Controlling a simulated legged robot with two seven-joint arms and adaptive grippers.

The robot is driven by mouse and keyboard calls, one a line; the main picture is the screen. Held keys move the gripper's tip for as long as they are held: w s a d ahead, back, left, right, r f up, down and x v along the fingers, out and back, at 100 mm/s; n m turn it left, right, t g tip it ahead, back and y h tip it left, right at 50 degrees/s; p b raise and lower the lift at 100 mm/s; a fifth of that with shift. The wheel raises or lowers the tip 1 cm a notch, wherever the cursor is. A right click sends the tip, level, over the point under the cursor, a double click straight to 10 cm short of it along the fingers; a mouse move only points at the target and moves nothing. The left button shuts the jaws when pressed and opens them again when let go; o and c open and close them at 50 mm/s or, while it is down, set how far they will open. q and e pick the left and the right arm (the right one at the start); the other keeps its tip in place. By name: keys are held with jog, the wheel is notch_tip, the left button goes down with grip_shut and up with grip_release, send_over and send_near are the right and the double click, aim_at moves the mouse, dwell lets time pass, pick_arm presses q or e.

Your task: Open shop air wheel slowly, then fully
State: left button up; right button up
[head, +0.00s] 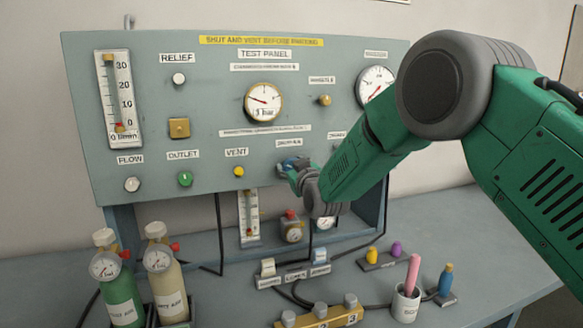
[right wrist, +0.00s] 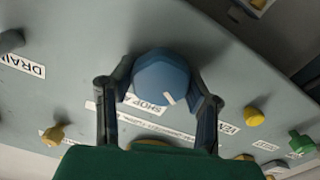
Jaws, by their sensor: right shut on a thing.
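The shop air wheel (right wrist: 160,78) is a blue round knob with a white pointer mark, on the grey-green test panel (head: 215,75). In the right wrist view my right gripper (right wrist: 163,92) has its two fingers on either side of the wheel, closed on it. The SHOP AIR label (right wrist: 143,104) is partly covered by the wheel. In the head view the right gripper (head: 292,165) is at the panel's lower middle, and the wheel is mostly hidden there. The centre gauge (head: 264,102) has its needle pointing to the upper left. My left gripper is not in view.
The panel also carries a yellow vent knob (head: 239,171), a green outlet knob (head: 185,178) and a flow tube (head: 114,92). Two cylinders (head: 120,295) stand at the lower left. A cup with a pink stick (head: 413,275) and small coloured fittings stand on the bench (head: 480,245).

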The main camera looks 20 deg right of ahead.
jog(key=shift+s+f, duration=0.15)
jog(key=shift+f, duration=0.4)
jog(key=o, duration=1.2)
jog(key=shift+w+r, duration=0.2)
jog(key=shift+s+r, duration=0.1)
jog(key=shift+s, duration=0.45)
jog(key=s, duration=1)
jog(key=shift+s+d+f, duration=0.2)
jog(key=shift+s+f, duration=0.05)
jog(key=shift+s, duration=0.1)
